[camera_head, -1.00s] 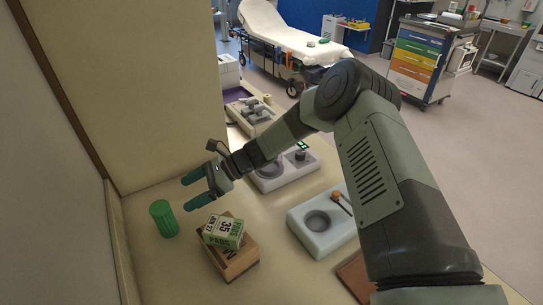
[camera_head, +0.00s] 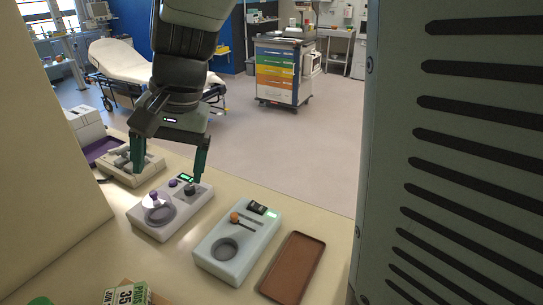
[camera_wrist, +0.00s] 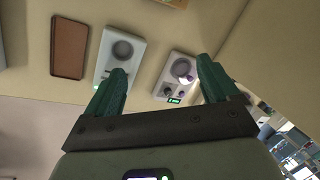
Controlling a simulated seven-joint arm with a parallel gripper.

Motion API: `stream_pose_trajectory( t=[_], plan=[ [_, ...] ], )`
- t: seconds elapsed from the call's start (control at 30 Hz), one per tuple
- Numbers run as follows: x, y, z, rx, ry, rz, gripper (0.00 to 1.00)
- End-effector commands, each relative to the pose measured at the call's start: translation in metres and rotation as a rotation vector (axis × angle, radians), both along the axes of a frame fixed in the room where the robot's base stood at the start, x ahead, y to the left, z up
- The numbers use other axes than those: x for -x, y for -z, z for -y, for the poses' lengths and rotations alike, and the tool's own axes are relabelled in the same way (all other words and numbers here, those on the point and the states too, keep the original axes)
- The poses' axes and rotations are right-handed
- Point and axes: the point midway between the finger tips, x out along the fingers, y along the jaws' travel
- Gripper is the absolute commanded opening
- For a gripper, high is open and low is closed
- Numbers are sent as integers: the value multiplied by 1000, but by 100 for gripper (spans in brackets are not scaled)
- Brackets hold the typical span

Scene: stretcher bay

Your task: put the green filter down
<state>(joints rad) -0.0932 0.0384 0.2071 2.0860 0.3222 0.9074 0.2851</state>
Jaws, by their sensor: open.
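The green filter, a ribbed cylinder in the earlier head view, is almost wholly out of frame now; a green edge (camera_head: 40,300) at the bottom left of the head view is probably its top. My gripper (camera_head: 165,165) is open and empty, fingers pointing down, above or just behind the white device (camera_head: 143,226) with a round dish, a purple knob and a green display. In the wrist view, my gripper's fingers (camera_wrist: 160,68) are spread apart with nothing between them. The white device (camera_wrist: 177,72) shows beyond them.
A pale blue device (camera_head: 213,256) with a round well and an orange-knobbed lever stands right of the white one. A brown tray (camera_head: 292,268) lies beyond it. A labelled box (camera_head: 125,293) is at the bottom edge. A beige device (camera_head: 148,170) stands at the back left, beside the wall.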

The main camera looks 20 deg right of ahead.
Motion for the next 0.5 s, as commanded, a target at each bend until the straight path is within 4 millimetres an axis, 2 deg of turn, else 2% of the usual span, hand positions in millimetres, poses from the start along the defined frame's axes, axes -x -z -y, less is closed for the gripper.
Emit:
stream_pose_trajectory(
  t=[0.03, 0.2, 0.33, 0.5],
  plan=[
    [13, -16, 20, 34, -12, 66, 88],
    [61, -50, 79, 156, -70, 246, 88],
    [97, -62, 117, 238, -98, 355, 88],
    [130, -64, 145, 307, -124, 441, 88]
  ],
)
